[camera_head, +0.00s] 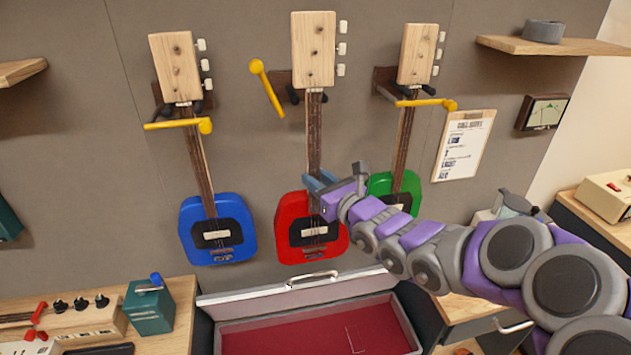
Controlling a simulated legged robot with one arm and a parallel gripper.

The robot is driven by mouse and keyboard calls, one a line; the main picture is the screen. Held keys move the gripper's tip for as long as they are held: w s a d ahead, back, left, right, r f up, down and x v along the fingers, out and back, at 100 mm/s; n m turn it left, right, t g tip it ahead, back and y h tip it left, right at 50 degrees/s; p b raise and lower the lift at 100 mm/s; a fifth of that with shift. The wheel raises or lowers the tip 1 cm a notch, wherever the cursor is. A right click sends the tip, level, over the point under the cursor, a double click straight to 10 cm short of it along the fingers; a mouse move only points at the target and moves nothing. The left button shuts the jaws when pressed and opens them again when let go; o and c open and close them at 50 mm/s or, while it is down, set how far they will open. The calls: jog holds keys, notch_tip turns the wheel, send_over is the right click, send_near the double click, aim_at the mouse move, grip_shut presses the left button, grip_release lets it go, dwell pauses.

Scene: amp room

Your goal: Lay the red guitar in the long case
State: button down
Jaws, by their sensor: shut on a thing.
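The red guitar (290,228) hangs upright on the wall in the middle, its wooden headstock (313,48) at its hanger. The yellow bar (265,86) at this hanger is tilted up, clear of the neck. My gripper (316,184) reaches in from the right and is shut on the red guitar where the neck meets the body; the fingertips are partly hidden. The long case (285,341) stands open below, grey with an empty-looking red lining and a handle on its raised lid; its near part is cut off by the frame.
A blue guitar (196,222) hangs left and a green guitar (379,184) right, partly behind my arm; yellow bars (178,124) (425,103) cross their necks. A workbench with a teal box (148,308) is left of the case. A clipboard (463,145) hangs at right.

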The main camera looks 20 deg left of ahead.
jog(key=s+d+b, duration=0.5)
jog(key=s, duration=0.3)
jog(key=shift+s+r, duration=0.15)
dwell(0.9)
jog(key=shift+d, duration=0.1)
